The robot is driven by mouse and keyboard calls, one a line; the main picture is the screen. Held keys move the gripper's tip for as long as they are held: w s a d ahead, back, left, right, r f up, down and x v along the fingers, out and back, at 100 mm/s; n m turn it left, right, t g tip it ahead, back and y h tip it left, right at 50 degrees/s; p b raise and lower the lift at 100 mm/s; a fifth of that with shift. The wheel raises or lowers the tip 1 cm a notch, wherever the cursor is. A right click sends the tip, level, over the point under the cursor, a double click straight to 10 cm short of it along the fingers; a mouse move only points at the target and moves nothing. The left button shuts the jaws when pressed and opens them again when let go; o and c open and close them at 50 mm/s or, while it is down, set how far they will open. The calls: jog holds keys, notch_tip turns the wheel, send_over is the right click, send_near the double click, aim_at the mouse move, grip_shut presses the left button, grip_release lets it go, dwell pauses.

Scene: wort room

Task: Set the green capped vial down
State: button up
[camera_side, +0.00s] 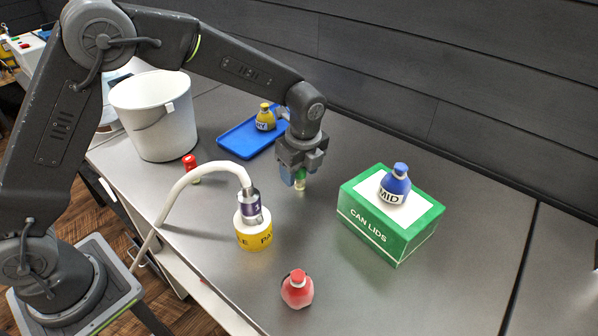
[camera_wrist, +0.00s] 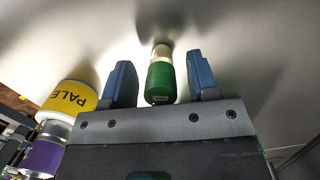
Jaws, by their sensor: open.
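The green capped vial (camera_wrist: 161,78) stands between the two blue fingers of my gripper (camera_wrist: 160,82) in the wrist view, with a visible gap on each side. Its cap is green and its body is pale. In the side view the vial (camera_side: 300,184) shows just under my gripper (camera_side: 294,180), on or very near the grey metal table; a finger hides part of it. My gripper is open and points down.
A green CAN LIDS box (camera_side: 366,224) bearing a blue MID bottle (camera_side: 395,184) stands right. A yellow-labelled container (camera_side: 254,236) with a hose stands left. A red bottle (camera_side: 297,290) is in front. A blue tray (camera_side: 235,142) with a yellow bottle (camera_side: 265,118), a red-capped vial (camera_side: 190,162) and a white bucket (camera_side: 165,130) are behind.

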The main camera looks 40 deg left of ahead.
jog(key=r, duration=0.3)
jog(key=d+r, duration=0.1)
jog(key=r, duration=0.6)
jog(key=shift+s+d+r, duration=0.1)
jog(key=shift+d+r, duration=0.05)
jog(key=shift+r, duration=0.6)
jog(key=shift+s+r, duration=0.1)
jog(key=s+a+r+n+t, duration=0.1)
jog(key=s+a+r+n, duration=0.25)
jog(key=s, duration=0.25)
jog(key=s+a+r+n+t+h, duration=0.1)
jog(key=s+a+r+n, duration=0.1)
jog(key=s+n, duration=0.3)
jog(key=s+a+r+n+t, duration=0.2)
jog(key=s+a+r+n, duration=0.1)
jog(key=s+n, duration=0.25)
jog(key=s+a+f+n+t, duration=0.1)
jog(key=s+f+n, duration=0.2)
jog(key=s+n, duration=0.3)
jog(key=shift+s+a, duration=0.35)
jog(key=shift+s, duration=1.05)
jog(key=shift+f, duration=0.1)
